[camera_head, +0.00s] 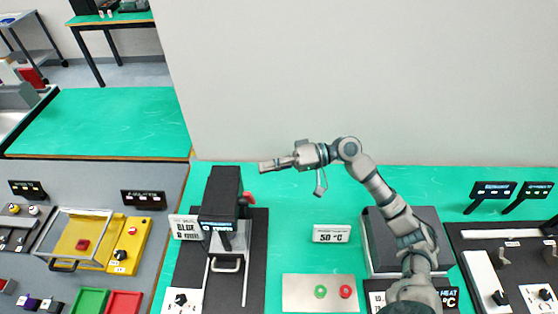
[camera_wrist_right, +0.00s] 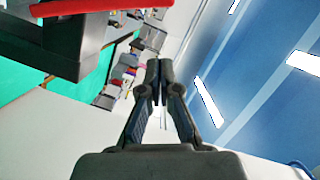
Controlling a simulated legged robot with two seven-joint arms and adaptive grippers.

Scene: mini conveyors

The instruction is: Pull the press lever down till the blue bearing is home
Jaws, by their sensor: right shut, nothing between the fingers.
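The black press (camera_head: 222,190) stands left of centre on the green bench, and a red lever grip (camera_head: 249,197) juts from its right side. In the right wrist view a red bar (camera_wrist_right: 85,6), apparently the lever grip, crosses the upper left beside a black block. My right gripper (camera_head: 264,166) is above and slightly right of the lever grip in the picture, apart from it. Its fingers (camera_wrist_right: 159,72) are closed together and hold nothing. I cannot make out the blue bearing. My left gripper is out of view.
A sign reading BLUE (camera_head: 186,227) stands left of the press. A plate with green and red buttons (camera_head: 320,307) and a 50 °C sign (camera_head: 331,234) are to the right. A dark heater box (camera_head: 377,240) stands behind my right arm. A yellow tray station (camera_head: 125,245) is far left.

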